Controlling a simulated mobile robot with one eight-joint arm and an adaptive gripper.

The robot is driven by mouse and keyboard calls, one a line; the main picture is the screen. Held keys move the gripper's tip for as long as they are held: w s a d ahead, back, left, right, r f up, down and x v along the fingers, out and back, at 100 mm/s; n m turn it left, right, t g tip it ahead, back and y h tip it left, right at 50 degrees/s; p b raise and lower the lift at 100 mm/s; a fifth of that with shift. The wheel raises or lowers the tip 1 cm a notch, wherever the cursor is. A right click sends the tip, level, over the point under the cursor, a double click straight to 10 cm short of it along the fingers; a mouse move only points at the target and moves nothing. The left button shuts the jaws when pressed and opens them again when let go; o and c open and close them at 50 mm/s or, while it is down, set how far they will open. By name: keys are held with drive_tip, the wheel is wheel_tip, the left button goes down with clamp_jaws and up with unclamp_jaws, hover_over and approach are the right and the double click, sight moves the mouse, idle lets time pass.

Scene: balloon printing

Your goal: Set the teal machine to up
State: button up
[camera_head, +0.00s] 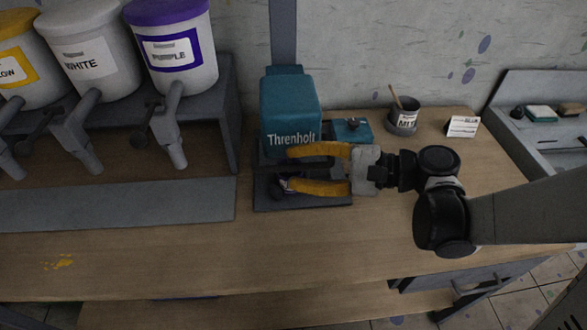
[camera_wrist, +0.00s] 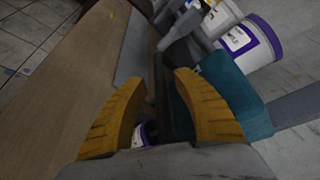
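The teal machine (camera_head: 290,105), marked "Threnholt", stands on a dark base (camera_head: 262,200) on the wooden counter; it also shows in the wrist view (camera_wrist: 238,98). My gripper (camera_head: 286,169) reaches in from the right, in front of the machine, with its two yellow fingers apart. In the wrist view my gripper (camera_wrist: 160,76) has a dark bar (camera_wrist: 160,105) in the gap between its fingers. The bar's dark end (camera_head: 250,168) sticks out left of the machine. I cannot tell whether a finger touches it. A small purple-and-white item (camera_wrist: 147,133) sits low beside the fingers, partly hidden.
Yellow, white (camera_head: 90,55) and purple (camera_head: 175,50) dispensers with spouts stand on a grey shelf at left. A teal block (camera_head: 352,131), a grey cup (camera_head: 403,118) and a small card (camera_head: 463,127) stand at right. The counter's front (camera_head: 170,255) is mostly clear.

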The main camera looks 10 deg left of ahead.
drive_tip(key=shift+a, duration=0.3)
clamp_jaws()
wheel_tip(320, 180, up, 11)
drive_tip(key=p, duration=0.8)
unclamp_jaws()
